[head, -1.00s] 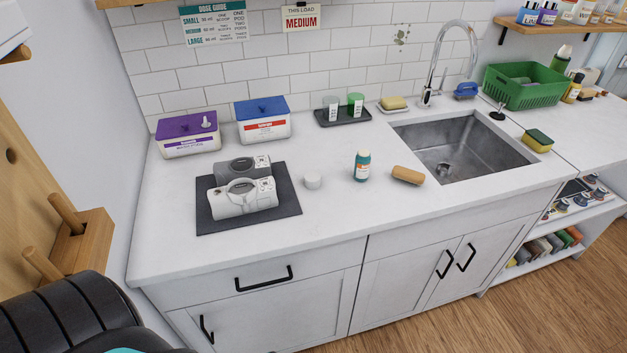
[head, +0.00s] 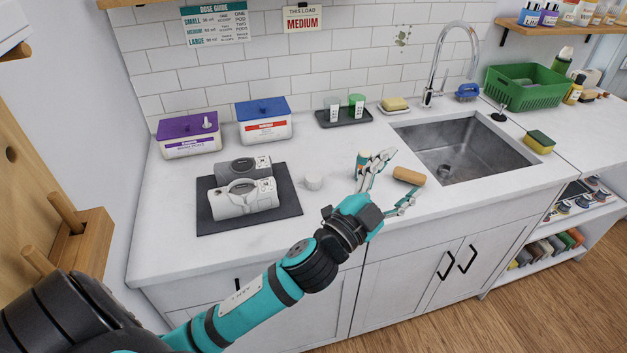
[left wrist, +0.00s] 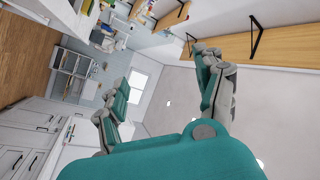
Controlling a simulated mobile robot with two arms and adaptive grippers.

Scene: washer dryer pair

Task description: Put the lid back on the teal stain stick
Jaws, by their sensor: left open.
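The teal bottle (head: 360,158), which looks like the stain stick, stands upright on the counter, partly hidden behind a finger of my left gripper (head: 401,174). Its top is hard to make out. A small white round piece (head: 313,182), possibly the lid, sits on the counter left of the bottle. My left gripper is open and empty, its fingers spread over the counter front between the bottle and the tan brush. In the left wrist view the left gripper (left wrist: 165,80) shows two spread fingers with nothing between them. My right gripper is not in view.
A tan brush (head: 409,175) lies right of the bottle, before the sink (head: 467,147). A dark mat (head: 288,203) with two grey-white devices lies at left. Two tubs and a dark tray (head: 321,120) with two containers stand behind. The front left counter is clear.

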